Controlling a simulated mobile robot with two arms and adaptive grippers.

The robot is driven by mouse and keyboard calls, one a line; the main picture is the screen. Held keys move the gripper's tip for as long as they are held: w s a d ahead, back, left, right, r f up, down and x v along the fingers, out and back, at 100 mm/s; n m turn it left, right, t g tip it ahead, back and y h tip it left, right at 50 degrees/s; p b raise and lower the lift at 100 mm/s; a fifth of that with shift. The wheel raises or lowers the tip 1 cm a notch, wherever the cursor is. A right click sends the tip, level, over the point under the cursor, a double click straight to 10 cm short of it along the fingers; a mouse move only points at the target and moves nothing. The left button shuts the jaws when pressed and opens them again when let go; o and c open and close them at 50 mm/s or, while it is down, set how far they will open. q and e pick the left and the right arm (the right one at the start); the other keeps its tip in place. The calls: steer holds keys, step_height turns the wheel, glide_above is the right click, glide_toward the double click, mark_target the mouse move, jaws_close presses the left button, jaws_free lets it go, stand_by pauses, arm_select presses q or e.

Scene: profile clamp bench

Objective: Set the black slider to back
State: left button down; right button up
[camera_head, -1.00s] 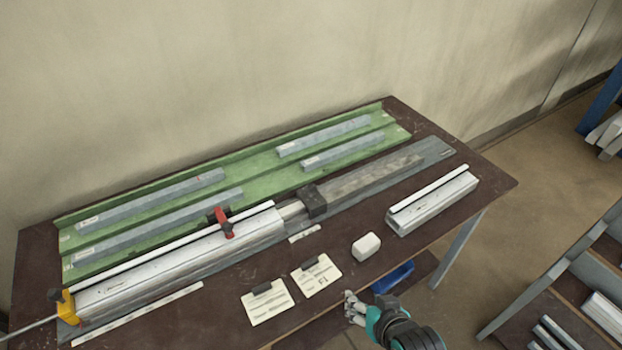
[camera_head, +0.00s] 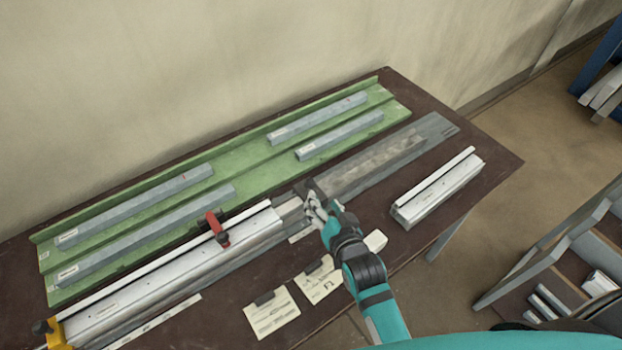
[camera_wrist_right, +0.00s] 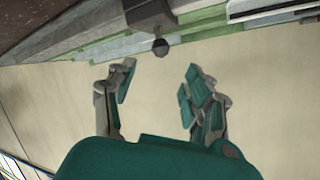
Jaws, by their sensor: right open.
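The black slider (camera_head: 312,187) is a dark block on the grey rail near the middle of the bench, partly hidden behind my right gripper in the head view. My right gripper (camera_head: 318,208) is right at its front side; whether they touch cannot be told. In the right wrist view, my right gripper (camera_wrist_right: 158,88) has its fingers apart with nothing between them. A dark block with a round knob, apparently the slider (camera_wrist_right: 148,14), shows beyond the fingertips at the top. My left gripper is not in view.
A green tray (camera_head: 160,193) with several grey bars lies behind the rail. A red clamp handle (camera_head: 217,229) and a yellow end piece (camera_head: 58,334) are to the left. Cards (camera_head: 271,313), a white block (camera_head: 375,240) and a silver profile (camera_head: 437,190) lie in front.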

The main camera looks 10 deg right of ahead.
mark_target(313, 184)
steer(key=x, duration=0.7)
steer(key=shift+w+p, duration=0.35)
steer(key=shift+p, duration=0.05)
steer(key=shift+x, duration=1.05)
steer(key=shift+w+f, duration=0.35)
steer(key=shift+w, duration=0.15)
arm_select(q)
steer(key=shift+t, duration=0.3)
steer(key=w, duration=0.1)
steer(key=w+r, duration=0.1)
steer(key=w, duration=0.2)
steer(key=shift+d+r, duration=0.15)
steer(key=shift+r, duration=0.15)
arm_select(e)
jaws_close()
